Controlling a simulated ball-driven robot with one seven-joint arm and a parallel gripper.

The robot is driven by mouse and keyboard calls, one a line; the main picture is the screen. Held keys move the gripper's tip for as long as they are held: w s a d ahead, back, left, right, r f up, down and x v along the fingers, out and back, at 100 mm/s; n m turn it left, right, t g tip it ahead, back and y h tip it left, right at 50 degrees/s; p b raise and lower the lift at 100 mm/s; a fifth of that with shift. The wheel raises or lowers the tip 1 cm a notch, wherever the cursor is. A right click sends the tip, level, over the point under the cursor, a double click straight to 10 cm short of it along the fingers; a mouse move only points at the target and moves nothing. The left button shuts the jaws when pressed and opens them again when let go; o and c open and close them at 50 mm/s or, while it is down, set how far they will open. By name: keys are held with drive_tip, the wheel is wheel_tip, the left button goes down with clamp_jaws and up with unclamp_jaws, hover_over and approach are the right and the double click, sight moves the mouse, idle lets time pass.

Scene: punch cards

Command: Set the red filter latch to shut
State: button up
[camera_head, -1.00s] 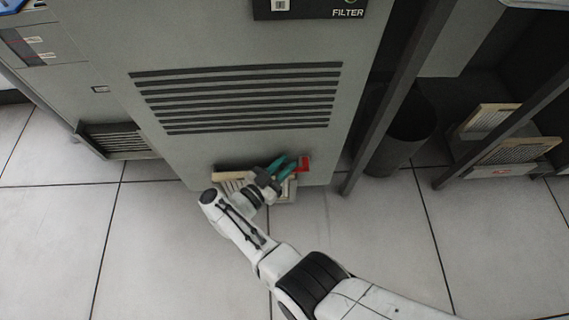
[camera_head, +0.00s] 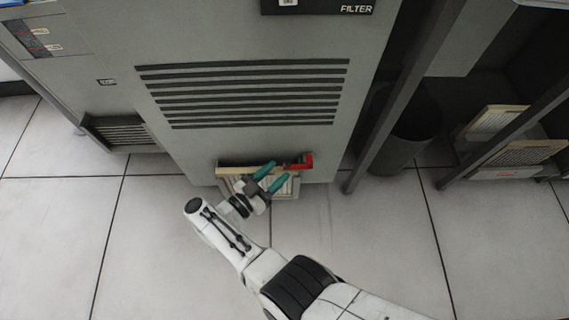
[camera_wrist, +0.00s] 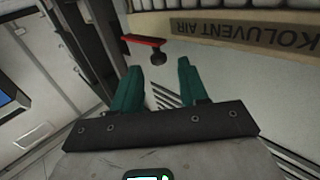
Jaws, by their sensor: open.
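The red filter latch (camera_head: 304,161) is at the right end of the low slot in the cabinet's front panel. In the wrist view, it is a red bar (camera_wrist: 143,40) with a dark round knob beneath its right end. The pale filter (camera_head: 232,184) sits at the slot; its "KOLUVENT AIR" label (camera_wrist: 245,32) appears upside down in the wrist view. My gripper (camera_head: 278,171) is open and empty, its teal fingers pointing toward the latch. In the wrist view, the latch knob lies just beyond and between the fingertips (camera_wrist: 160,64), apparently apart from them.
The grey cabinet (camera_head: 200,140) has a slatted vent above the slot. The tiled floor (camera_head: 160,260) in front is clear.

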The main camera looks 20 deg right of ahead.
drive_tip(key=v, duration=0.5)
drive_tip(key=shift+s+a+b, duration=0.2)
drive_tip(key=shift+a+b, duration=0.1)
drive_tip(key=shift+b, duration=0.1)
